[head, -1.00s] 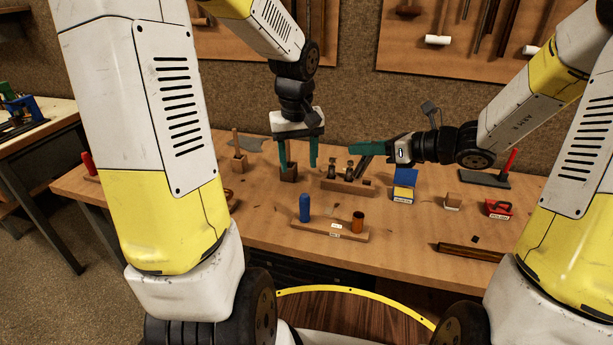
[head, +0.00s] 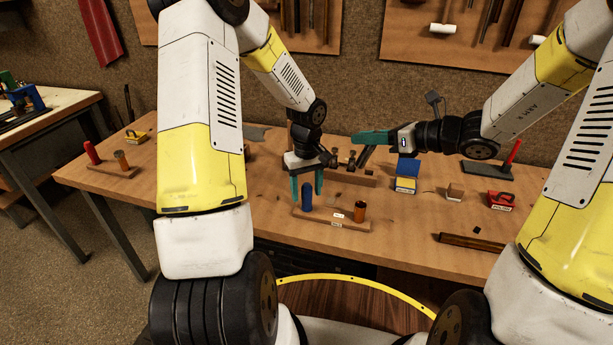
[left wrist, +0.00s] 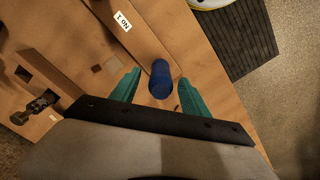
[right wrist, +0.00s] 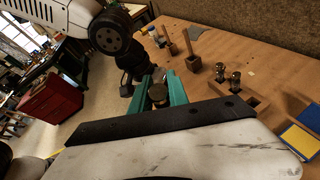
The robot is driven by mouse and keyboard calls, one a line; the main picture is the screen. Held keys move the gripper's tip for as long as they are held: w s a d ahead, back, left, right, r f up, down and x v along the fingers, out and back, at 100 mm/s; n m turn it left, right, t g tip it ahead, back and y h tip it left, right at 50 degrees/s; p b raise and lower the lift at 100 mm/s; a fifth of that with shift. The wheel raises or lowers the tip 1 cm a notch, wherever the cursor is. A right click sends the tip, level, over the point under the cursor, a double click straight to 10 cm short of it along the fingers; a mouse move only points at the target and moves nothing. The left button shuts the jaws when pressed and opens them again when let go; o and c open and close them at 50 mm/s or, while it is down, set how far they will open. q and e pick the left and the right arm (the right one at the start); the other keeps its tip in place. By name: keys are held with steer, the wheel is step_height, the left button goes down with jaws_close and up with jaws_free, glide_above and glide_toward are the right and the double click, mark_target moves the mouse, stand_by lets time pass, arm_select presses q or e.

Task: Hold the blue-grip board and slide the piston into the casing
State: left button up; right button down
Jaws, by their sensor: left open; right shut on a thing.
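The blue grip (head: 307,197) stands upright at the left end of a wooden board (head: 335,223). The orange-brown casing (head: 359,211) stands at the board's right end. My left gripper (head: 307,193) points down, open, with its teal fingers on either side of the blue grip. The left wrist view shows the grip (left wrist: 161,80) between the fingertips, with a gap on each side. My right gripper (head: 366,138) is sideways above the bench, behind and above the casing.
A wooden rack (head: 352,178) with small valve parts stands behind the board. A blue-and-yellow box (head: 405,184), a small wood block (head: 455,193) and a red item (head: 500,201) lie to the right. A second board with a red grip (head: 92,152) is at far left.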

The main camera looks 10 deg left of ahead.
mark_target(306, 200)
arm_select(q)
steer(key=shift+f, duration=2.15)
jaws_close()
